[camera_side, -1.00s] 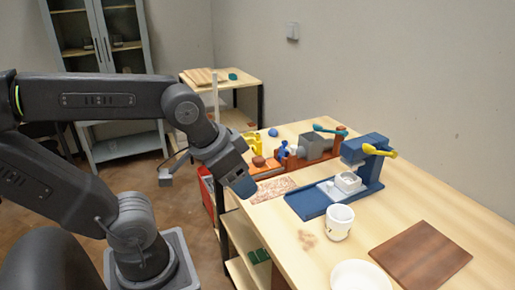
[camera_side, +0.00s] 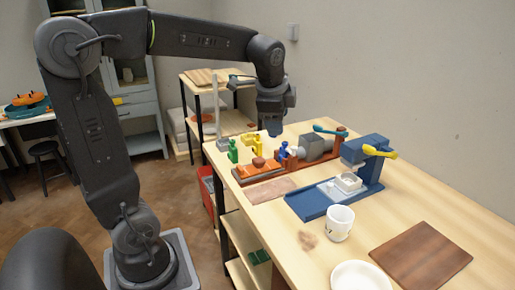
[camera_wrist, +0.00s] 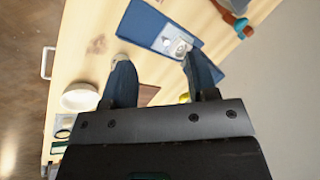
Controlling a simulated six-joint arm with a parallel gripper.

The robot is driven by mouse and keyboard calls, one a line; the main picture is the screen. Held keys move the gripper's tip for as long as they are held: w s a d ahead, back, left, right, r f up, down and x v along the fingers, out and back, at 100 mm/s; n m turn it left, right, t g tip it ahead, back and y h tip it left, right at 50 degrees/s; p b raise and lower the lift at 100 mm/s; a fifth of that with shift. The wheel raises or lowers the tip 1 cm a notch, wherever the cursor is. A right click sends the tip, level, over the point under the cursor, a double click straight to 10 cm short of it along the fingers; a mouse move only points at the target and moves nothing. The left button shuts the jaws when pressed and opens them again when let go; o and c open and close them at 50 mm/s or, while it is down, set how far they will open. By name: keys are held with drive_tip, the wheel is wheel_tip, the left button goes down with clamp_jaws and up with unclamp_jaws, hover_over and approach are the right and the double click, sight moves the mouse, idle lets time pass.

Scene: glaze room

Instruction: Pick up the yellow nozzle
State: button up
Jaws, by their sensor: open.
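A small yellow piece (camera_side: 257,144), which I take for the yellow nozzle, stands at the table's far end in the side view, between a green piece (camera_side: 233,151) and a blue piece (camera_side: 284,150). Its exact shape is too small to tell. My gripper (camera_side: 271,130) hangs pointing down just above and behind it, apart from it. In the wrist view my gripper (camera_wrist: 160,75) has its two blue fingers spread with nothing held. A bit of yellow shows by the right finger there; I cannot tell what it is.
A reddish-brown bench tool (camera_side: 280,168) with a grey box lies close by. The blue press (camera_side: 363,155) has a yellow-ended lever. A white cup (camera_side: 339,223), a white plate (camera_side: 360,277) and a brown board (camera_side: 421,254) occupy the front. A wall borders the right.

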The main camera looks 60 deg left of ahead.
drive_tip(key=w+a+f+m+g, duration=0.1)
drive_tip(key=w+a+f+m, duration=0.15)
drive_tip(key=w+a, duration=0.4)
drive_tip(key=m+g+y, duration=0.2)
drive_tip(key=m, duration=0.5)
approach(259, 136)
drive_tip(key=shift+x, duration=5.9)
drive_tip(key=shift+c, duration=0.3)
clamp_jaws()
drive_tip(key=shift+r, duration=0.15)
